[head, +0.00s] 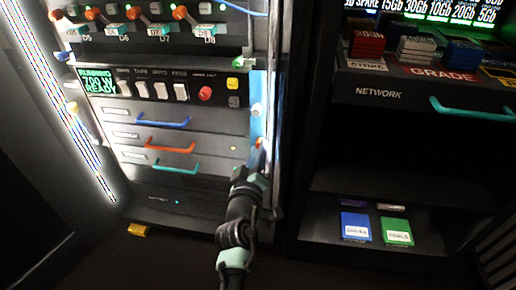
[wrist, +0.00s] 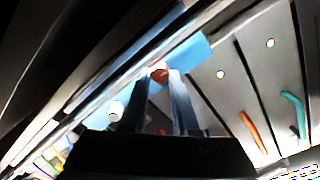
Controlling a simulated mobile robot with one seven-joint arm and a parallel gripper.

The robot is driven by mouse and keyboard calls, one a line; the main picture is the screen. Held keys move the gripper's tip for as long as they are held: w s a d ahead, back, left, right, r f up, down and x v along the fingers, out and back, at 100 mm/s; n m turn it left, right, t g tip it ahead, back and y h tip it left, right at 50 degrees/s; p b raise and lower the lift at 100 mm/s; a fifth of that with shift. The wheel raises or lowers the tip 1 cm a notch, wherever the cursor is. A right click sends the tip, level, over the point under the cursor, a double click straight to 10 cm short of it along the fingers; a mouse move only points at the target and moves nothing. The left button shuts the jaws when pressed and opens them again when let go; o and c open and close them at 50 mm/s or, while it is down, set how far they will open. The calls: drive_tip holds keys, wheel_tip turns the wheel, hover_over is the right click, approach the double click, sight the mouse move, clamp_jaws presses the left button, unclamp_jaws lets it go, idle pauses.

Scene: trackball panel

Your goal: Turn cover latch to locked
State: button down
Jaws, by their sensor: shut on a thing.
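A blue upright strip (head: 257,125) runs along the right edge of the lit rack. A small orange knob (head: 260,143), which looks like the cover latch, sits low on it. My gripper (head: 258,155) reaches up to this knob from below. In the wrist view the orange knob (wrist: 158,72) shows between the tips of my two fingers (wrist: 160,80), which are shut on it. The fingers hide part of the knob, and I cannot read a locked or unlocked mark.
A pale round knob (head: 256,109) sits higher on the strip. Drawers with blue (head: 163,123), orange (head: 170,147) and teal (head: 176,168) handles lie left of my gripper. A dark network cabinet (head: 400,95) stands to the right, with blue (head: 355,227) and green (head: 396,231) boxes on its low shelf.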

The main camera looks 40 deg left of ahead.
drive_tip(key=c, duration=0.7)
unclamp_jaws()
drive_tip(key=p+v, duration=0.3)
drive_tip(key=v, duration=1)
drive_tip(key=shift+p, duration=0.3)
drive_tip(key=shift+a, duration=0.1)
